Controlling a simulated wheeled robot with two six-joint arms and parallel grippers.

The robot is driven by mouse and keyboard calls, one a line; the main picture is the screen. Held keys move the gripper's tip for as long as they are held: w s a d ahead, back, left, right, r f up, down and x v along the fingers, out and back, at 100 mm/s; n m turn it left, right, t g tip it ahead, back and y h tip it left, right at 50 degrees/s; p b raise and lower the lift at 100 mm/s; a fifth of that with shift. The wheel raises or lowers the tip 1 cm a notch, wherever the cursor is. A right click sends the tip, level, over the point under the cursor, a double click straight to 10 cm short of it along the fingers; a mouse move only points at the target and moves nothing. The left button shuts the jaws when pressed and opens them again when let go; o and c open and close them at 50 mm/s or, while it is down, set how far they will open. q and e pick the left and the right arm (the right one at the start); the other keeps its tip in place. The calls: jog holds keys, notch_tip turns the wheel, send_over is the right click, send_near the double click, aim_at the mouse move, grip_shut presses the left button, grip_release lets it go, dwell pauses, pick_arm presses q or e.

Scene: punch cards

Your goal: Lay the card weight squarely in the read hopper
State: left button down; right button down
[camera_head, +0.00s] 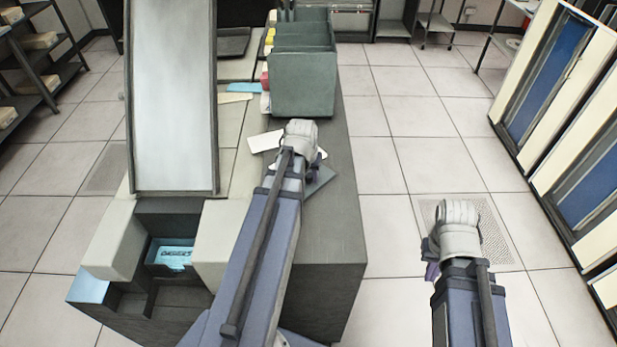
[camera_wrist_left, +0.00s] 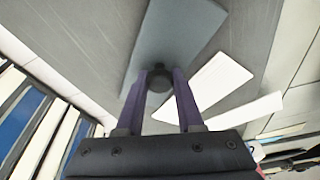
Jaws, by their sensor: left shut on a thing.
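The card weight is a flat grey-green plate (camera_head: 321,181) with a dark round knob. It shows from above in the left wrist view (camera_wrist_left: 178,38). My left gripper (camera_wrist_left: 160,84) is shut on the knob, over the dark desk top; I cannot tell whether the plate touches the desk. In the head view my left gripper (camera_head: 318,164) is partly hidden by its own wrist. The likely read hopper is the recess with blue cards (camera_head: 170,256) in the machine at the lower left, left of the gripper. My right gripper (camera_head: 431,273) is over the floor at right, its fingers mostly hidden.
White cards (camera_head: 266,141) lie beside the weight on the desk (camera_head: 335,235). Dark green bins (camera_head: 303,80) stand at the desk's back. A tall sloped panel (camera_head: 174,95) rises behind the recess. Cabinets (camera_head: 560,75) line the right; the floor between is clear.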

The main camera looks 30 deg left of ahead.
aim_at(306, 191)
pick_arm(q)
jog(key=shift+f, duration=0.1)
jog(key=c, duration=1)
grip_release()
jog(key=shift+f, duration=0.1)
jog(key=o, duration=0.5)
jog(key=shift+c, duration=0.2)
jog(key=a+p+v, duration=0.1)
jog(key=p+v, duration=1)
jog(key=v, duration=0.1)
jog(key=shift+d+r+p, duration=0.25)
jog(key=shift+d+p, duration=0.1)
jog(key=shift+d, duration=0.2)
jog(key=shift+s+f, duration=0.1)
